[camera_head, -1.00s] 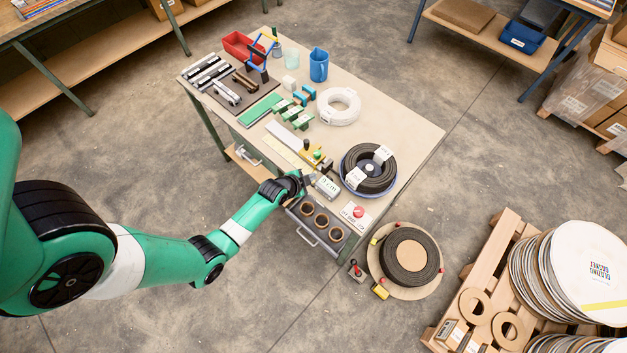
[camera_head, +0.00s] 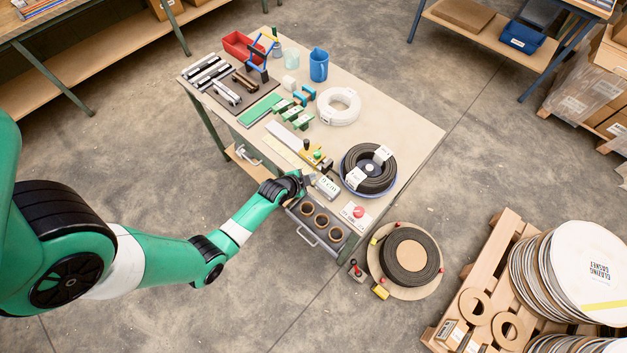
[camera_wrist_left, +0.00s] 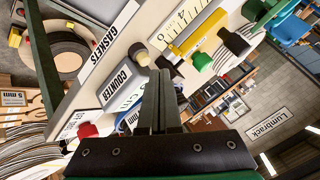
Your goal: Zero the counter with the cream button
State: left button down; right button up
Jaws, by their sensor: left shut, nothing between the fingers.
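The counter (camera_head: 328,187) is a small pale grey box near the front edge of the bench. My left gripper (camera_head: 307,178) is shut and empty, just left of the counter in the head view. In the left wrist view its fingertips (camera_wrist_left: 158,72) are close to the cream button; I cannot tell whether they touch it. The right gripper is out of view.
A red button (camera_head: 358,211) and a black coil (camera_head: 378,180) lie right of the counter. A green knob (camera_head: 317,155) on a yellow fixture stands behind it. An open drawer (camera_head: 336,246) with several brown rings is below. The bench's right end (camera_head: 420,140) is clear.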

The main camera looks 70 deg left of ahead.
pick_arm(q)
jog(key=shift+f+b, duration=0.3)
jog(key=shift+f, duration=0.1)
jog(key=shift+f+b, duration=0.45)
jog(key=shift+f, duration=0.05)
dwell(0.6)
jog(key=shift+r+p, duration=0.9)
jog(key=shift+r, duration=0.1)
notch_tip(320, 180, up, 5)
jog(key=p, duration=0.5)
dwell(0.7)
